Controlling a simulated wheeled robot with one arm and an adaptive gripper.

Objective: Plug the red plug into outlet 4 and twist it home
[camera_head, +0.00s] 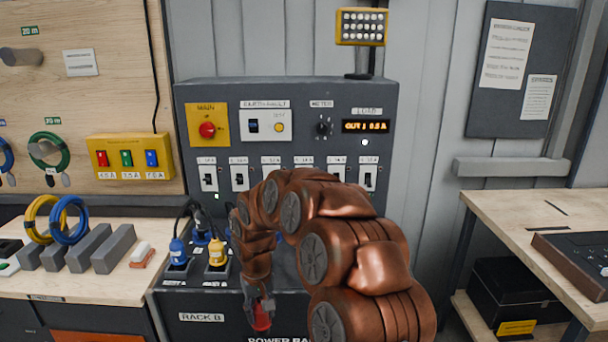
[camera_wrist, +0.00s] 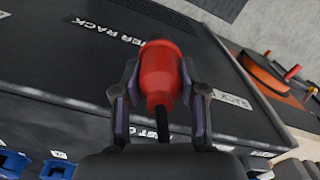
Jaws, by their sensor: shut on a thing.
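The red plug (camera_head: 262,315) is held at the end of my arm, in front of the power rack in the head view. In the wrist view the red plug (camera_wrist: 164,72) sits between the two fingers of my gripper (camera_wrist: 158,95), with its dark cable running back toward the wrist. My gripper (camera_head: 258,298) is shut on it. Outlet 4 cannot be made out; my arm covers part of the rack's sloped outlet shelf. A blue plug (camera_head: 178,252) and a yellow plug (camera_head: 217,252) stand in outlets at the left of that shelf.
The grey power panel (camera_head: 290,100) with switches stands behind my arm. A left bench (camera_head: 90,275) holds yellow and blue cable coils (camera_head: 68,220) and grey blocks. A right bench (camera_head: 500,215) has a black box (camera_head: 508,285) beneath it. Blue outlets (camera_wrist: 15,163) show at the wrist view's lower left.

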